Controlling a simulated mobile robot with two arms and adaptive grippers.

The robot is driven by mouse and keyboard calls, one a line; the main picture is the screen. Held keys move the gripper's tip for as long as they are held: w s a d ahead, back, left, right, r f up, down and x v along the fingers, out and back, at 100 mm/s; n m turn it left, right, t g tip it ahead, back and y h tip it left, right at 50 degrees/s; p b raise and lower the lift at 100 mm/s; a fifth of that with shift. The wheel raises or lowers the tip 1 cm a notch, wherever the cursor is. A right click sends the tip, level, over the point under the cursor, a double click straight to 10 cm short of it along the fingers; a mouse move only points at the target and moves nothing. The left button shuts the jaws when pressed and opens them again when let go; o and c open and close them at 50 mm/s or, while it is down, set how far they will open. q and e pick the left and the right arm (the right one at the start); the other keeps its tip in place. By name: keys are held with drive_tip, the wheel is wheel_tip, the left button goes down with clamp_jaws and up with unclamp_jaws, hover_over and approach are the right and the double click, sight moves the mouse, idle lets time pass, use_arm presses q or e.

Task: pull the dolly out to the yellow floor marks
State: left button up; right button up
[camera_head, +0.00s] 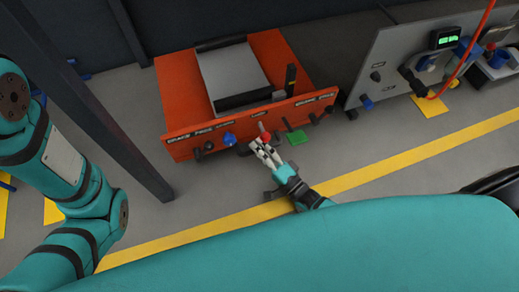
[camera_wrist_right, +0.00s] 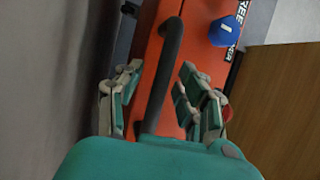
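The orange unit (camera_head: 178,98), which I take as the dolly, stands by the dark wall with a grey box on top and lettering on its front panel. My right gripper (camera_head: 262,150) is at the lower middle of that front. In the right wrist view, a black handle bar (camera_wrist_right: 170,65) on the orange panel (camera_wrist_right: 202,55) runs between the fingers of the right gripper (camera_wrist_right: 158,88). The fingers stand apart, one on each side, with a gap visible. A yellow floor line (camera_head: 395,165) crosses the floor in front of the unit. My left gripper is out of the frame.
A grey cabinet (camera_head: 385,50) with knobs and a green display stands to the right. A red hose (camera_head: 475,50) hangs by it. A dark post (camera_head: 110,125) rises left of the unit. Yellow floor patches (camera_head: 435,106) show at both sides. The floor between unit and line looks mostly clear.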

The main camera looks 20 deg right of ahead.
clamp_jaws()
drive_tip(key=shift+s, duration=0.1)
idle(0.5)
